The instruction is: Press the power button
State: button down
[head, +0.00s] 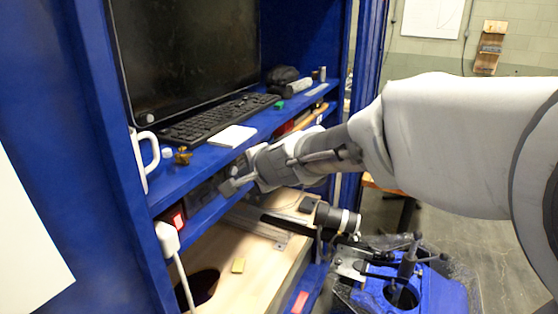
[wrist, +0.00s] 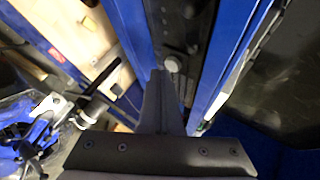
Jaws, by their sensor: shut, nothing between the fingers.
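My gripper (head: 228,187) is shut and empty, in front of a dark panel (head: 198,196) under the blue desk shelf. In the wrist view the closed fingers (wrist: 162,76) point at this dark panel (wrist: 187,30). A round grey knob or button (wrist: 172,64) on it shows right beside the fingertips; I cannot tell whether they touch it. A red lit switch (head: 177,218) sits at the panel's left end in the head view, left of my gripper and apart from it. Neither part carries a readable label, so I cannot tell which is the power button.
A white plug with cable (head: 167,238) hangs below the red switch. A wooden surface (head: 262,262) and blue machinery (head: 405,285) lie below.

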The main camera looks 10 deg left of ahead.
jog(key=shift+w+a, duration=0.1)
jog(key=shift+a, duration=0.25)
dwell(0.3)
dwell(0.4)
jog(key=shift+s+d, duration=0.25)
jog(key=shift+d, duration=0.5)
jog(key=d, duration=0.1)
jog(key=s+d+b, duration=0.1)
jog(key=d, duration=0.1)
jog(key=d+b, duration=0.1)
jog(key=shift+s+d, duration=0.35)
jog(key=shift+d, duration=0.1)
